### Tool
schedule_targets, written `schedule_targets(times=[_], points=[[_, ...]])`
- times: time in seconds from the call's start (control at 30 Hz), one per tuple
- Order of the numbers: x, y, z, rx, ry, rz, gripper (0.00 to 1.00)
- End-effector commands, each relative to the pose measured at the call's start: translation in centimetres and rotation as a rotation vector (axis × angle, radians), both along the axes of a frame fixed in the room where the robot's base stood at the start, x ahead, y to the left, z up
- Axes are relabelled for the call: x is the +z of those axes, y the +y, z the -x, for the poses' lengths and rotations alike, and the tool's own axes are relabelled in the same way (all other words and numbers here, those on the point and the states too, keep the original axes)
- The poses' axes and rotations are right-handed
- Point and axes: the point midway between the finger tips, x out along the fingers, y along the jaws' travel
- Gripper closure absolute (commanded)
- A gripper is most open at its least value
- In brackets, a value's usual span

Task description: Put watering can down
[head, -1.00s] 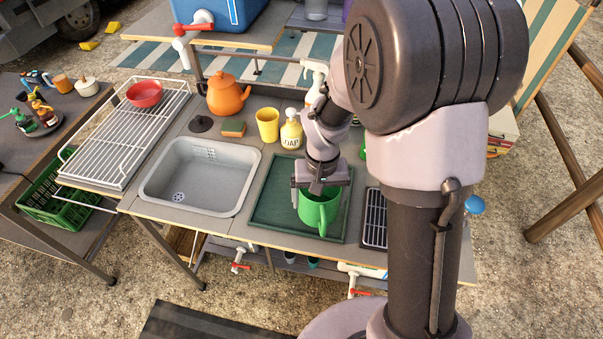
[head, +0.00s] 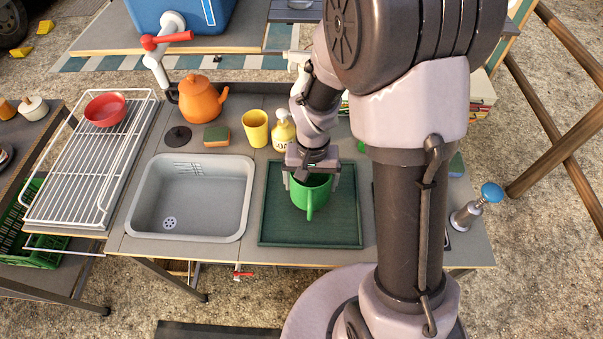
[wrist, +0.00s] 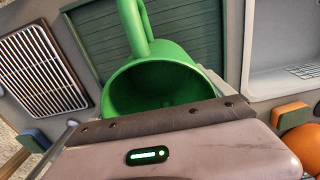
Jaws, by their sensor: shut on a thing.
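The green watering can (head: 313,198) is upright at the dark green tray (head: 277,229) on the counter, right of the sink. My gripper (head: 311,178) is shut on it from above, at its upper part. In the wrist view the can (wrist: 158,80) shows its open mouth and a handle or spout pointing away, over the tray (wrist: 95,50). My gripper's body (wrist: 170,145) covers the near part of the can. I cannot tell whether its base touches the tray.
The sink (head: 191,198) lies left of the tray. A yellow cup (head: 255,128), soap bottle (head: 283,130), sponge (head: 216,136) and orange teapot (head: 201,99) stand behind. A white rack (head: 75,165) holds a red bowl (head: 105,109). The tray's front part is clear.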

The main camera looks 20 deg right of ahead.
Motion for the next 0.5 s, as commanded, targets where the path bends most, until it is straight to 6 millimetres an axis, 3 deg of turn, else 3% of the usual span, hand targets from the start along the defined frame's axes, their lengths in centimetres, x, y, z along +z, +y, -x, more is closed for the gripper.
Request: schedule_targets(times=[0.03,0.1,0.13,0.17,0.47,0.5], points=[[-2.42,0.02,0.45,-0.001,0.004,0.000,0.54],[-3.24,0.02,0.77,0.000,0.004,0.000,0.54],[-3.15,0.03,0.80,0.000,0.003,0.000,0.54],[-2.95,0.03,0.78,0.000,0.003,0.000,0.60],[-3.21,0.02,0.75,0.000,0.003,0.000,0.61],[-3.07,0.03,0.76,0.000,0.003,0.000,0.02]])
